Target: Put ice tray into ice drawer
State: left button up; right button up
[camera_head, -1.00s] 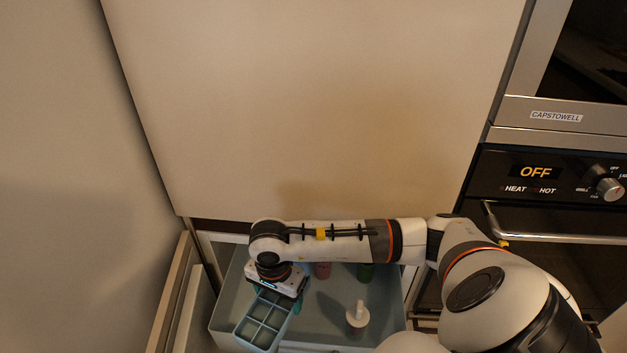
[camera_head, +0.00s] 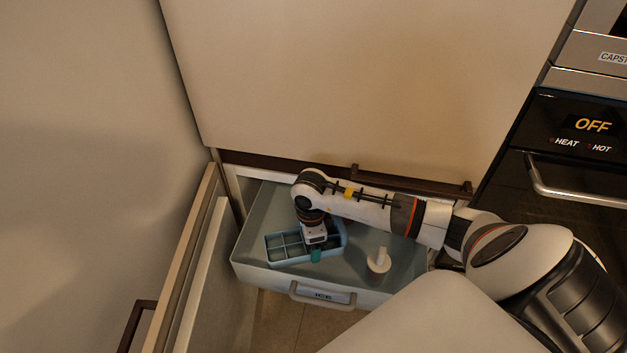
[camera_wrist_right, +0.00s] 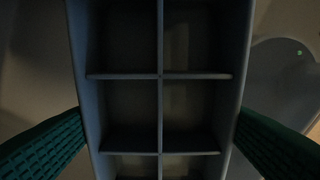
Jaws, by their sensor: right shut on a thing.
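The blue-grey ice tray (camera_head: 283,248), with several square cells, shows within the outline of the open ice drawer (camera_head: 262,277), towards its left side. My right gripper (camera_head: 315,254) is over the tray and shut on it. In the right wrist view the tray (camera_wrist_right: 160,75) lies between the green finger pads of my right gripper (camera_wrist_right: 160,142), one at each long side. The arm and gripper hide part of the tray. I cannot tell whether the tray touches the drawer floor. My left gripper is not in view.
A white bottle-like item (camera_head: 378,262) with a narrow top stands in the drawer, right of the tray. An open door (camera_head: 190,270) stands at the left. A large panel (camera_head: 370,80) is above the drawer. An oven (camera_head: 580,170) is at the right.

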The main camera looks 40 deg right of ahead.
aim_at(311, 264)
notch_tip(311, 264, down, 9)
jog(key=shift+f+b, duration=0.1)
jog(key=shift+b, duration=0.2)
jog(key=shift+f, duration=0.15)
jog(key=o, duration=1.2)
jog(key=shift+c, duration=0.2)
jog(key=shift+r, duration=0.55)
notch_tip(311, 264, up, 11)
jog(key=shift+r+p, duration=0.15)
jog(key=shift+p, duration=0.25)
